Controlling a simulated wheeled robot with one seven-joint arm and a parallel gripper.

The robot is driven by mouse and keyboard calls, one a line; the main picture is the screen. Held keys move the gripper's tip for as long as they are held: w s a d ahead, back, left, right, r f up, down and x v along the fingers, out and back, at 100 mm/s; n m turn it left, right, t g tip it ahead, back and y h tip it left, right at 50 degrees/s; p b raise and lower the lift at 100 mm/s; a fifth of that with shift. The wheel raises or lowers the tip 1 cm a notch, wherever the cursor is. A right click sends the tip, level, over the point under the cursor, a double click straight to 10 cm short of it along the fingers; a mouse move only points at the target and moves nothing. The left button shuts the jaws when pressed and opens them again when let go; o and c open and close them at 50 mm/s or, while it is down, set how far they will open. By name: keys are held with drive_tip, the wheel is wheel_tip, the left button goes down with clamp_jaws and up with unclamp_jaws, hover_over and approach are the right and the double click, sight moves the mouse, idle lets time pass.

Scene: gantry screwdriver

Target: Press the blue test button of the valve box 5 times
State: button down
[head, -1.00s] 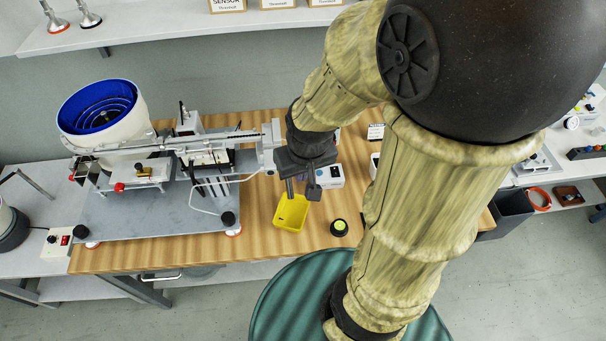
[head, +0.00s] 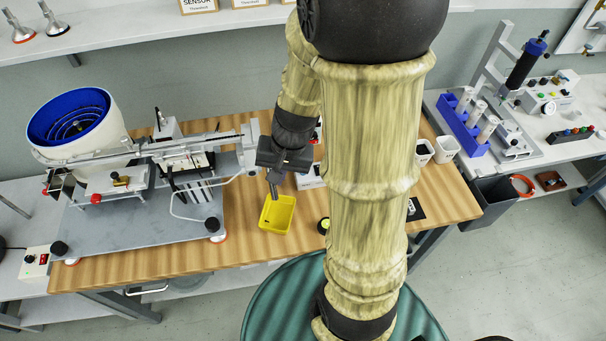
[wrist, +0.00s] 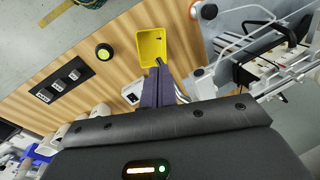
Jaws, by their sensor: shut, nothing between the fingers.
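My gripper (head: 275,205) is shut and empty, pointing down above the wooden table beside the yellow tray. Its fingers (wrist: 158,70) also show closed together in the wrist view. A small white box (head: 309,180) stands on the table just behind and right of my gripper, partly hidden by my arm. In the wrist view the white box (wrist: 132,94) lies left of the fingers, with dark details on it. This may be the valve box; its blue test button cannot be made out. The fingers appear apart from it.
The yellow tray (head: 277,214) is close to the fingers. A round black button with a yellow-green top (wrist: 104,52) and a dark panel (wrist: 64,81) lie on the table. The feeder machine (head: 150,200) stands at left. A white gauge box (head: 547,98) is on the right bench.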

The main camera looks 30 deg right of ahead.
drive_tip(key=w+d+f+m+t+y+b, duration=0.1)
drive_tip(key=w+d+f+m+t+b, duration=0.4)
drive_tip(key=w+d+f+m, duration=0.8)
drive_tip(key=w+d+m+t, duration=0.1)
drive_tip(key=d+m, duration=0.1)
drive_tip(key=m, duration=0.1)
drive_tip(key=shift+w+f+t+y, duration=0.2)
drive_tip(key=shift+w+t+y, duration=0.15)
drive_tip(key=shift+t+y, duration=0.05)
wheel_tip(320, 180, down, 8)
drive_tip(key=b, duration=0.5)
drive_tip(key=shift+r+b, duration=0.2)
drive_tip(key=shift+b, duration=0.1)
drive_tip(key=shift+f+b, duration=0.65)
drive_tip(key=shift+b, duration=0.2)
